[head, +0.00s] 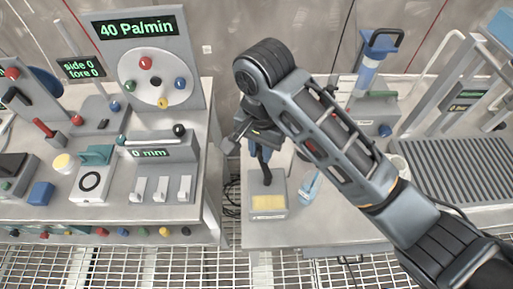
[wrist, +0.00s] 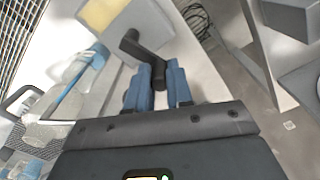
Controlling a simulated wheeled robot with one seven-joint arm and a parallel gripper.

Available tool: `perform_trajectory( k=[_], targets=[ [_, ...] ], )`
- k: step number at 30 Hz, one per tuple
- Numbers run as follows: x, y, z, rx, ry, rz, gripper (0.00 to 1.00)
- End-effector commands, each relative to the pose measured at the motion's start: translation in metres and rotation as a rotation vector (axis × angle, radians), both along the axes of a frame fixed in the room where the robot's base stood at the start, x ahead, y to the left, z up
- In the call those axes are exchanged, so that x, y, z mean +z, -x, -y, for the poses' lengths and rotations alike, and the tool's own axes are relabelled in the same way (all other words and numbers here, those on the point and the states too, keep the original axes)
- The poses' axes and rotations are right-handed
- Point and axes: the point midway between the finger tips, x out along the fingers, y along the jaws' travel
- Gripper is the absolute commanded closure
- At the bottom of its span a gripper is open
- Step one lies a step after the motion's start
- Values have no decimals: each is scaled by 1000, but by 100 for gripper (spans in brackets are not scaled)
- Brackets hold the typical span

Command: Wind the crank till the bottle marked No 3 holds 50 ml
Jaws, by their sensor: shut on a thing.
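The crank's black arm runs from the grey box (wrist: 150,22) to the fingers. In the head view the crank (head: 268,179) shows partly under my gripper. No bottle with a readable No 3 mark shows, and no millilitre reading can be made out.
A small blue-and-white item (head: 311,187) lies right of the box. A blue plunger device (head: 371,58) stands behind my arm. The left bench holds a panel reading "40 Pa/min" (head: 141,27) and a "0 mm" unit (head: 150,152). A narrow gap separates the benches.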

Motion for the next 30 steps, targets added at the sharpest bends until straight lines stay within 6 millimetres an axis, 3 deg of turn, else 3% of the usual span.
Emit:
perform_trajectory(
  k=[30],
  targets=[
    [1, 8, 40, -935, 0, 4, 100]
  ],
)
